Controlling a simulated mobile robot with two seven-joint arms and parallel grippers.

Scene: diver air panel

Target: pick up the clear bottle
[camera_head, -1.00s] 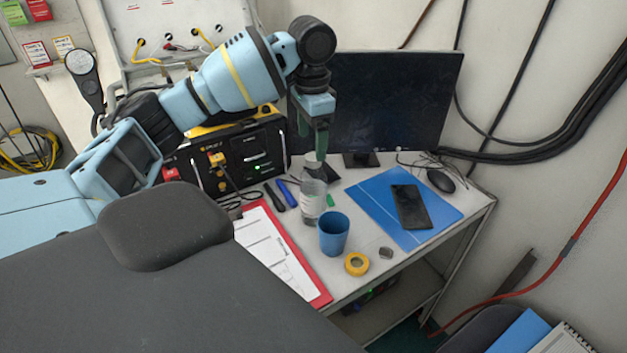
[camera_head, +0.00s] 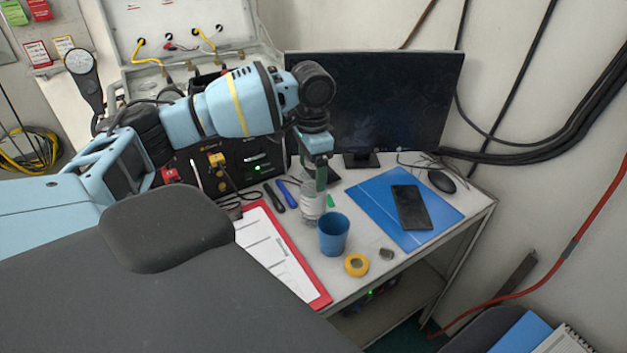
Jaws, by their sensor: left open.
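The clear bottle (camera_head: 311,204) stands upright on the white table, just behind and left of the blue cup (camera_head: 334,234). My left gripper (camera_head: 317,186) points down at the bottle's upper part, and its dark green fingers overlap the bottle's top in the picture. The gripper is open. The bottle's cap and neck are mostly hidden by the gripper, and I cannot tell whether the fingers touch it. My right gripper is not in view.
A blue folder with a black phone (camera_head: 410,207) lies to the right. A yellow tape roll (camera_head: 356,264) and a small grey piece (camera_head: 386,254) lie in front. A red clipboard (camera_head: 316,299) and screwdrivers lie left. A monitor (camera_head: 385,105) stands behind.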

